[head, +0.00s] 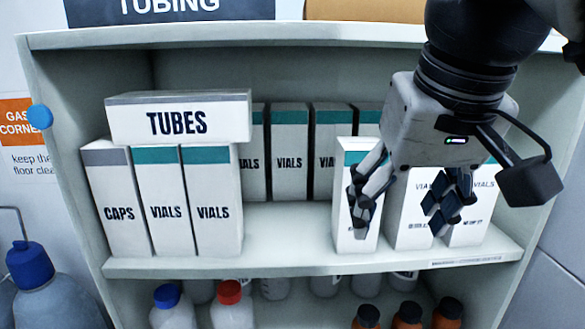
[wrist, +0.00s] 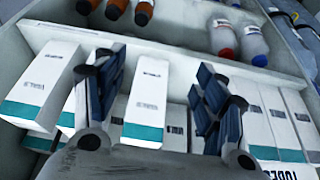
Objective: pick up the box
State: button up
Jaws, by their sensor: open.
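Several white boxes with teal bands stand on the shelf, and the task does not say which one it means. In the head view my gripper (head: 402,222) hangs in front of the right-hand group with its fingers spread and nothing held. In the wrist view a white box (wrist: 151,92) shows between the open fingers (wrist: 160,75), apart from both. I cannot tell surely which head-view box this is.
A TUBES box (head: 178,123) lies across a CAPS box (head: 115,212) and two VIALS boxes (head: 212,212) at the left. More VIALS boxes (head: 290,165) stand behind. Bottles (head: 232,305) fill the shelf below. The shelf middle (head: 285,235) is clear.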

jog(key=w+f+p, duration=0.2)
jog(key=w, duration=1.1)
jog(key=shift+f, duration=0.3)
jog(key=shift+w+d, duration=0.1)
jog(key=shift+w, duration=0.1)
jog(key=shift+c, duration=0.6)
jog(key=c, duration=1.1)
